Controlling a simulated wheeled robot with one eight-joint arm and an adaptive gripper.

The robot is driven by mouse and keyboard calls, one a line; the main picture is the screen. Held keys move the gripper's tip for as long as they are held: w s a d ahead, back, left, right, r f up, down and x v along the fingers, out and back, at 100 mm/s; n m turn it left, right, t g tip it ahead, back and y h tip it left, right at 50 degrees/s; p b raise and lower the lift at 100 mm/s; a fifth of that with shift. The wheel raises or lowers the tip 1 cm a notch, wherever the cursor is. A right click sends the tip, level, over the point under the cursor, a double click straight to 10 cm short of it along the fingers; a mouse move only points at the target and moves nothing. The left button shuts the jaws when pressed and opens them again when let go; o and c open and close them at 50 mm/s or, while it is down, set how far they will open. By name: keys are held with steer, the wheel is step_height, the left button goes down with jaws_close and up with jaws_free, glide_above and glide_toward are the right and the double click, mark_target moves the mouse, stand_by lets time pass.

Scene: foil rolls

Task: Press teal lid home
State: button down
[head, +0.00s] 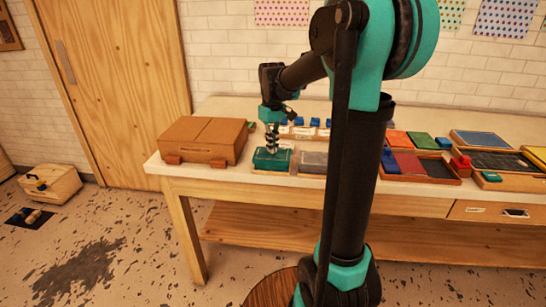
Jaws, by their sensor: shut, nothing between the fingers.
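A small teal box with a teal lid (272,158) sits near the front edge of the white-topped table (225,172), right of the brown case. My gripper (271,151) is shut and points down over the lid, its fingertips at or just above the lid's top. I cannot tell from this view whether they touch it. The fingers hide part of the lid, and I cannot tell how far down the lid sits on its box.
A brown case (203,139) stands close on the left. A grey block (313,160) is just right of the teal lid. Blue-topped items (300,121) stand behind. Trays with coloured pads (420,165) fill the table's right side, partly behind my arm.

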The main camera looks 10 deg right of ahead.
steer(key=shift+f, duration=0.7)
stand_by(1.8)
step_height(320, 180, up, 8)
stand_by(1.0)
steer(key=shift+s, duration=0.1)
